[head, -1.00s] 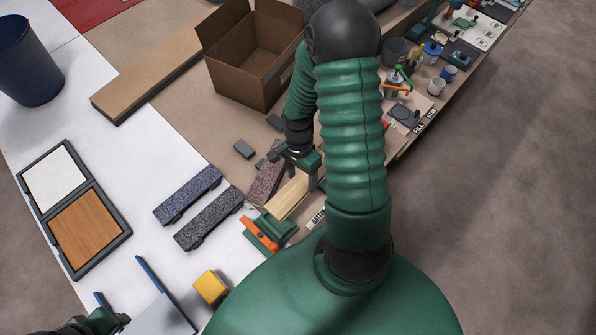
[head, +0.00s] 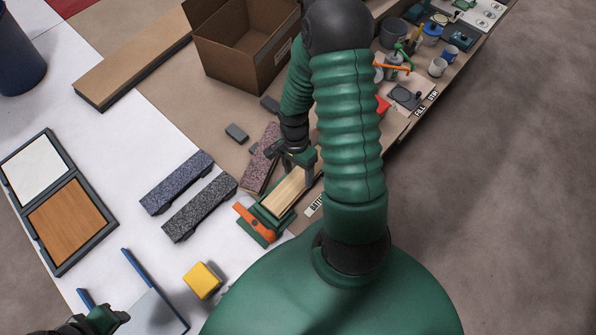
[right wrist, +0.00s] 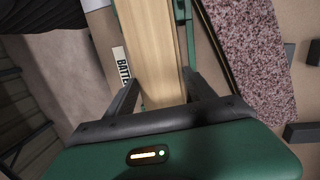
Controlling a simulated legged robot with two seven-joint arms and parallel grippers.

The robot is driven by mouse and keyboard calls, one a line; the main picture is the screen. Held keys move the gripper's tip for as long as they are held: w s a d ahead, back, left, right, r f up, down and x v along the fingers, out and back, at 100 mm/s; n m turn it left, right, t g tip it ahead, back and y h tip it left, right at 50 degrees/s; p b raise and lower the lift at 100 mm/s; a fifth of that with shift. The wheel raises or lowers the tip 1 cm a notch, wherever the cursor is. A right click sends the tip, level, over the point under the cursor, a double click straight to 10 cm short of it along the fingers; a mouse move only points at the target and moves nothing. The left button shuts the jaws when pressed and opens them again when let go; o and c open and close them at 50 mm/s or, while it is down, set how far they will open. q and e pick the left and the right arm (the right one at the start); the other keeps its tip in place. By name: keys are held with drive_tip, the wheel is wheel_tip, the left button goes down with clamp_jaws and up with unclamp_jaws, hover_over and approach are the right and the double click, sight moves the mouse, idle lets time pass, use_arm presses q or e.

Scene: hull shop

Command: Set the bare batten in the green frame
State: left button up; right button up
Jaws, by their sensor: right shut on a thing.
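The bare batten (head: 288,193) is a pale wooden strip. My right gripper (head: 304,160) is shut on its far part; the right wrist view also shows the batten (right wrist: 150,50) between the fingers. The green frame (head: 262,228), with an orange lever (head: 252,222) at its near end, lies under and around the batten's near end. Green edges of the frame (right wrist: 183,12) show beside the batten in the right wrist view. I cannot tell whether the batten rests fully down in it. My left gripper (head: 118,318) is at the lower left, its fingers unclear.
A speckled reddish strip (head: 262,160) lies close left of the batten. Two dark speckled blocks (head: 177,182) (head: 200,208) and a yellow block (head: 202,281) lie further left. A cardboard box (head: 240,60) stands behind. A label (head: 314,205) lies beside the frame, near the bench edge.

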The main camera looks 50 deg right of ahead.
sight(298, 176)
drive_tip(key=shift+r+p, duration=0.15)
drive_tip(key=shift+p, duration=0.15)
idle(0.7)
drive_tip(key=shift+f, duration=0.25)
idle(0.4)
drive_tip(key=o, duration=1.6)
wheel_tip(298, 176, up, 7)
drive_tip(key=p, duration=0.7)
drive_tip(key=shift+r, duration=0.1)
